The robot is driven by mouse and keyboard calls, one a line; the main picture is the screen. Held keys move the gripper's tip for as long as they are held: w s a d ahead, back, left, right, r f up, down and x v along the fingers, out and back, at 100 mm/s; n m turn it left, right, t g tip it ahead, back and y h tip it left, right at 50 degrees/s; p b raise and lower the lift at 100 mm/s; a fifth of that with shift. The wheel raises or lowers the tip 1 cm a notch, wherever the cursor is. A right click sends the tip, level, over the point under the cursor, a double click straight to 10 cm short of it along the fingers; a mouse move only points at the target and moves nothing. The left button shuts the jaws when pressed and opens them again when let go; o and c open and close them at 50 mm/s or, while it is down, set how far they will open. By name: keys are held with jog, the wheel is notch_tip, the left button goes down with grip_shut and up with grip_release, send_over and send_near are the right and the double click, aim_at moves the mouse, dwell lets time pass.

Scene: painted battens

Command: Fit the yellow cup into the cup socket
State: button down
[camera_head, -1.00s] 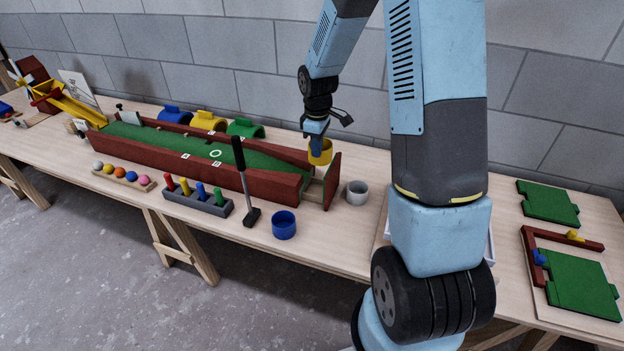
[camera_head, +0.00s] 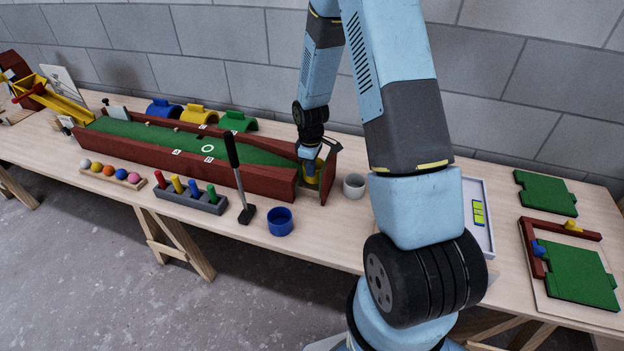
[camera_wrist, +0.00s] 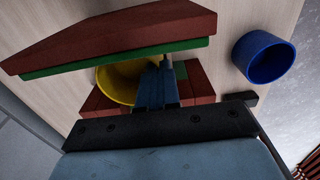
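The yellow cup (camera_head: 312,174) is low at the right end of the green putting lane (camera_head: 262,155), just inside the dark red end board (camera_head: 328,176). It also shows in the wrist view (camera_wrist: 117,82), between the green lane edge and red blocks. My gripper (camera_head: 308,153) reaches down from above at the cup. In the wrist view its fingers (camera_wrist: 157,86) are close together at the cup's right side wall, apparently pinching it. The cup socket is hidden under the cup and fingers, so I cannot tell how deep the cup sits.
A blue cup (camera_head: 279,221) and a grey-white cup (camera_head: 353,186) stand near the lane end. A putter (camera_head: 238,180), a peg rack (camera_head: 190,202) and a ball rack (camera_head: 112,177) stand in front of the lane. Coloured arches (camera_head: 198,114) stand behind. Green panels (camera_head: 546,194) lie at right.

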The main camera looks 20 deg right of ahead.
aim_at(311, 182)
jog(key=shift+s+f, duration=0.1)
jog(key=shift+f, duration=2.35)
jog(key=shift+f, duration=0.1)
jog(key=c, duration=1.4)
grip_release()
jog(key=shift+o, duration=0.2)
